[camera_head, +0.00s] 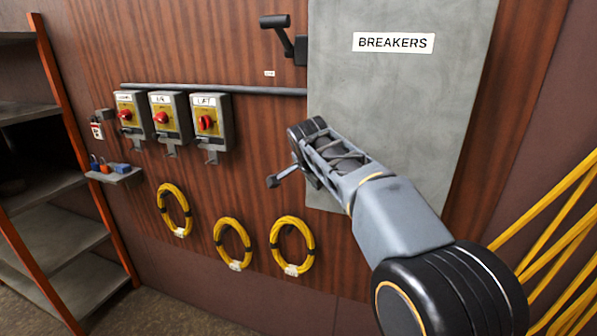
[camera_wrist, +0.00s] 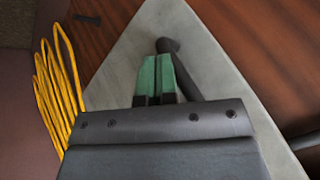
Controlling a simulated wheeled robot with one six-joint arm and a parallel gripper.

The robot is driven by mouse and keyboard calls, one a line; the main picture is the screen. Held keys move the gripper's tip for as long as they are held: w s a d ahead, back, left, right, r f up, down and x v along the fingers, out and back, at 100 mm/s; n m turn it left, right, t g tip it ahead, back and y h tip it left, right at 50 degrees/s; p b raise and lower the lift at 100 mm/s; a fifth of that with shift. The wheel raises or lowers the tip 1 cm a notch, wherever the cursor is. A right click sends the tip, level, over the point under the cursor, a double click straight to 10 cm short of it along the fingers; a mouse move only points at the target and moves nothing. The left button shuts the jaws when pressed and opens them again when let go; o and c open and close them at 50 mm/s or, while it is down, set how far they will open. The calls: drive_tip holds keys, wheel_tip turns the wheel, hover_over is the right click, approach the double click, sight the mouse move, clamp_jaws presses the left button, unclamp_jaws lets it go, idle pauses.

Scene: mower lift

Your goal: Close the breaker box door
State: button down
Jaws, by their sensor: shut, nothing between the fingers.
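The grey breaker box (camera_head: 400,110), labelled BREAKERS, is on the wood-panelled wall at the upper right of the head view. Its broad front face looks flat, but I cannot tell whether the door is fully shut. My arm crosses in front of its lower left part. In the wrist view, my gripper (camera_wrist: 157,62) has its green-tipped fingers together, with nothing between them. A dark bar (camera_wrist: 187,72) lies beside and behind the fingers, over a pale grey panel (camera_wrist: 125,52); I cannot tell whether they touch. The fingertips are not clear in the head view.
A dark lever (camera_head: 278,30) sticks out left of the box. Several switch boxes (camera_head: 166,116) and coiled yellow cables (camera_head: 292,246) are on the wall. A small ledge (camera_head: 117,176) holds padlocks. A shelf rack (camera_head: 50,225) stands left; yellow cables (camera_head: 560,235) hang right.

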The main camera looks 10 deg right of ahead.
drive_tip(key=s+a+r+n, duration=0.1)
drive_tip(key=s+a+r, duration=0.5)
drive_tip(key=s+r, duration=0.15)
wheel_tip(320, 180, down, 10)
drive_tip(key=s+n+g+y, duration=0.1)
drive_tip(key=s+n+g, duration=0.1)
drive_tip(key=n, duration=0.7)
drive_tip(key=s+d+f+n, duration=0.1)
drive_tip(key=s+d+f, duration=0.2)
drive_tip(key=s, duration=0.3)
drive_tip(key=s+d+f, duration=0.4)
drive_tip(key=s+f, duration=0.2)
drive_tip(key=s, duration=0.1)
drive_tip(key=s+d+f+n+y, duration=0.1)
drive_tip(key=s+d+f, duration=0.2)
drive_tip(key=s+f, duration=0.2)
drive_tip(key=shift+s+d+n+g, duration=0.3)
drive_tip(key=shift+s+d, duration=0.1)
drive_tip(key=shift+s, duration=0.25)
drive_tip(key=c, duration=1.8)
unclamp_jaws()
drive_tip(key=shift+f, duration=0.1)
drive_tip(key=shift+c, duration=0.2)
